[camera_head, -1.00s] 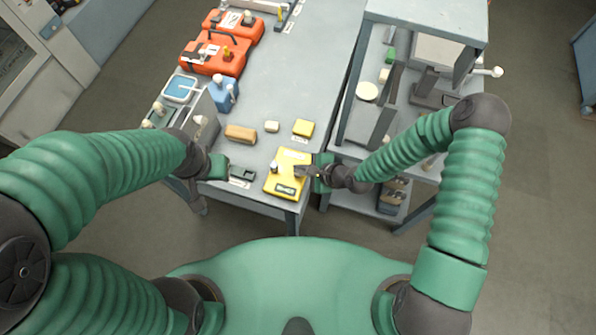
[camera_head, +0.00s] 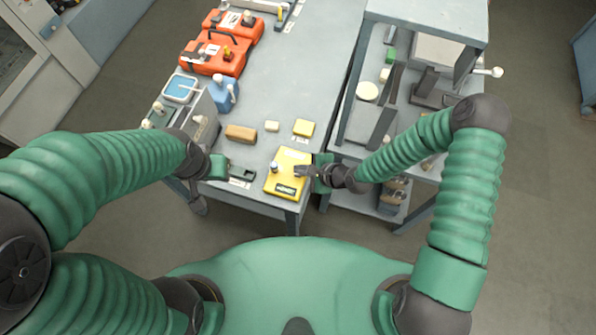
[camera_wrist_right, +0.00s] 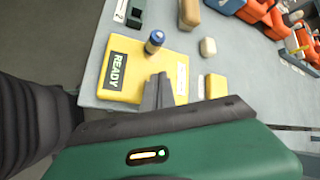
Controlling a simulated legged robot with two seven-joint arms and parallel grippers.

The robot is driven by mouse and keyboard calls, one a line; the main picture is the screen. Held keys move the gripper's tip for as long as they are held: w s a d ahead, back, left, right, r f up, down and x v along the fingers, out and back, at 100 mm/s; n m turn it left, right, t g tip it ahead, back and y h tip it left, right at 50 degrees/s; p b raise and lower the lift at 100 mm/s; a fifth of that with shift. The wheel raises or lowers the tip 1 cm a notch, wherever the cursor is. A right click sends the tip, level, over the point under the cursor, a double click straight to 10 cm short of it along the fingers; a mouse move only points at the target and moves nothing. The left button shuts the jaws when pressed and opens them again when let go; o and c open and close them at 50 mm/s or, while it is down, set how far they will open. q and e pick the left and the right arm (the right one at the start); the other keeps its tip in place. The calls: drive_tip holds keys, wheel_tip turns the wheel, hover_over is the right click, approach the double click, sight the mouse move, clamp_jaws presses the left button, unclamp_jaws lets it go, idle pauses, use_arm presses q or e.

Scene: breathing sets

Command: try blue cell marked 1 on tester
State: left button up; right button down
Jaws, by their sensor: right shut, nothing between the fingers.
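The yellow tester (camera_head: 282,181) lies near the front edge of the table. In the right wrist view the tester (camera_wrist_right: 175,65) has a dark display that reads READY. A small blue cell with a pale top (camera_wrist_right: 155,42) stands upright at the tester's edge; in the head view the cell (camera_head: 274,167) is small, and its number cannot be read. My right gripper (camera_wrist_right: 158,90) is shut and empty, its fingertips over the tester, apart from the cell. In the head view my right gripper (camera_head: 303,171) comes from the right. My left gripper (camera_head: 219,167) is beside the dark tray; its fingers are unclear.
A dark tray (camera_head: 242,173) lies left of the tester. Behind are a brown block (camera_head: 240,133), a cream block (camera_head: 271,126) and a yellow block (camera_head: 303,127). A blue container (camera_head: 223,93) and orange cases (camera_head: 212,55) stand farther back. The table's centre is clear.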

drive_tip(key=shift+f, duration=0.3)
drive_tip(key=shift+f+b, duration=0.55)
idle(0.5)
drive_tip(key=shift+r, duration=0.1)
drive_tip(key=shift+r+p, duration=0.85)
drive_tip(key=shift+r, duration=0.05)
wheel_tip(320, 180, up, 5)
drive_tip(key=p, duration=0.4)
drive_tip(key=shift+r, duration=0.1)
idle(0.5)
